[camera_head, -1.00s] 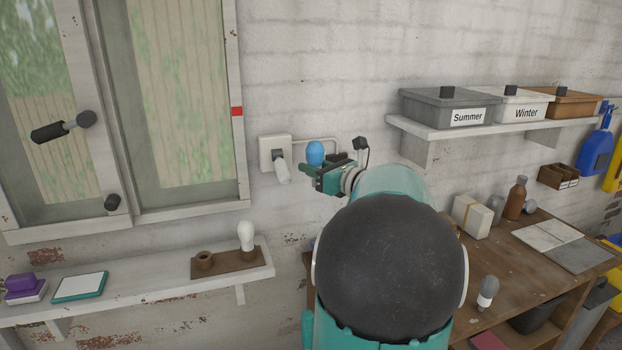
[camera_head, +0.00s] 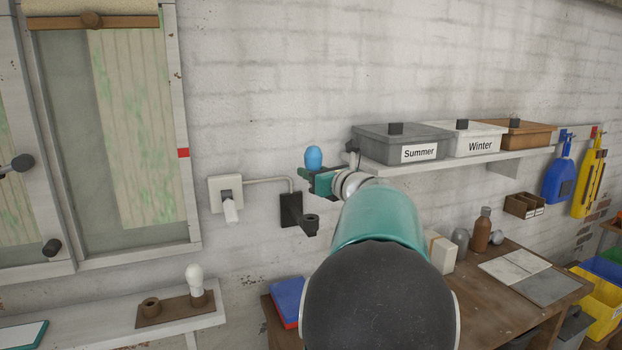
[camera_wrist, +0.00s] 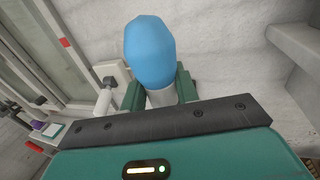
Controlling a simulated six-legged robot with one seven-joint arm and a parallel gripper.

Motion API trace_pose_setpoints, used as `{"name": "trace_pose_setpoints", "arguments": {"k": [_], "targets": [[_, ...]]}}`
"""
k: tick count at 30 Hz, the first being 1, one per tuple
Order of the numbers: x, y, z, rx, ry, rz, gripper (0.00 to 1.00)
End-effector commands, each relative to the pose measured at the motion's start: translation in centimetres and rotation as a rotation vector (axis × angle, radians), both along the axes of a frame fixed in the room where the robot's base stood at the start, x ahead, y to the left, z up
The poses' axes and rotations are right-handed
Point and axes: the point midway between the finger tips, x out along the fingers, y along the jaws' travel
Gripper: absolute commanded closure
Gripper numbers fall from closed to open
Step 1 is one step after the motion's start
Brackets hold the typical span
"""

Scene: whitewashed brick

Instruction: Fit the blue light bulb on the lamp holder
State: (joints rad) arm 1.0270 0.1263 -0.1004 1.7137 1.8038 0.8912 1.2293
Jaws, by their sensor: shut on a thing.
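My gripper (camera_head: 317,183) is shut on the blue light bulb (camera_head: 313,158), which stands upright with its blue glass above the fingers. In the wrist view the blue bulb (camera_wrist: 150,52) shows large, with its pale base between the green fingers (camera_wrist: 160,97). The lamp holder (camera_head: 309,222) is a dark ring on a black wall plate (camera_head: 291,209), lower and slightly left of my gripper. The bulb is apart from it. In the wrist view the holder is mostly hidden behind the bulb and fingers.
A white switch box (camera_head: 226,190) is wired to the plate. A wooden block (camera_head: 176,309) on the left shelf carries a white bulb (camera_head: 195,279). A wall shelf (camera_head: 460,157) with labelled boxes stands to the right. A workbench (camera_head: 520,292) lies below; the wall above the bulb is clear.

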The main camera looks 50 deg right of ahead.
Motion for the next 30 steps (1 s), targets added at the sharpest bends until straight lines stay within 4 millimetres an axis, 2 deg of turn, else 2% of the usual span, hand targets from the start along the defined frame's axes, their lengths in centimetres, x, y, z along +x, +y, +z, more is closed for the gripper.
{"name": "trace_pose_setpoints", "arguments": {"k": [13,30], "targets": [[0.3,0.5,0.1,-0.003,-0.003,0.017,0.92],[0.3,0.5,-4.6,-0.001,-0.002,0.018,0.92]]}}
